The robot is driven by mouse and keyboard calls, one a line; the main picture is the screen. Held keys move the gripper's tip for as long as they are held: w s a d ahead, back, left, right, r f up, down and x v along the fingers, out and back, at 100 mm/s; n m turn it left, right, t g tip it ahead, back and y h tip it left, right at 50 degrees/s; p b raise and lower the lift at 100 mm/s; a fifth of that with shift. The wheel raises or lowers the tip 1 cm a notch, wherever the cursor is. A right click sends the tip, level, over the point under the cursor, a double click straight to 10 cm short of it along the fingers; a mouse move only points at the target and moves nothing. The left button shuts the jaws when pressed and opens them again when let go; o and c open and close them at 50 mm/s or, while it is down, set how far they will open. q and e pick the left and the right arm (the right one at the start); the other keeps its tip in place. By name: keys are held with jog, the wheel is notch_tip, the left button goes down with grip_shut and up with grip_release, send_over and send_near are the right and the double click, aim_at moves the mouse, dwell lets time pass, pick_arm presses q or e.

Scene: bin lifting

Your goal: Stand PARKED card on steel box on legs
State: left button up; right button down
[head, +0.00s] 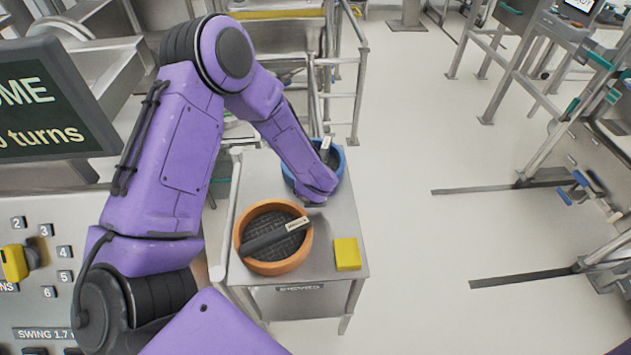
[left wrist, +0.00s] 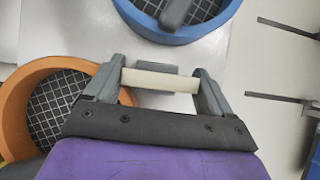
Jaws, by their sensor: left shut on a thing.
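My left gripper (left wrist: 160,80) is shut on a thin pale cream piece (left wrist: 161,80) that spans its two fingers in the left wrist view. It looks like a card seen on edge, and no lettering shows on it. In the head view my purple forearm reaches over a steel table on legs (head: 345,220) between its two round pans, and hides the fingers and the held piece. I cannot tell whether this table is the steel box named. My right gripper is not in view.
An orange-rimmed mesh pan (head: 242,240) with a dark tagged bar stands at the table's front left, a blue-rimmed pan (head: 340,163) behind it. A yellow block (head: 347,254) sits at front right. Steel railings (head: 355,80) stand beyond; open floor lies right.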

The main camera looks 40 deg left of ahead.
pick_arm(q)
jog(key=f+b, duration=0.2)
jog(key=f, duration=0.1)
jog(key=f+b, duration=0.1)
jog(key=shift+w+f, duration=0.15)
jog(key=shift+w, duration=0.4)
jog(key=o, duration=0.9)
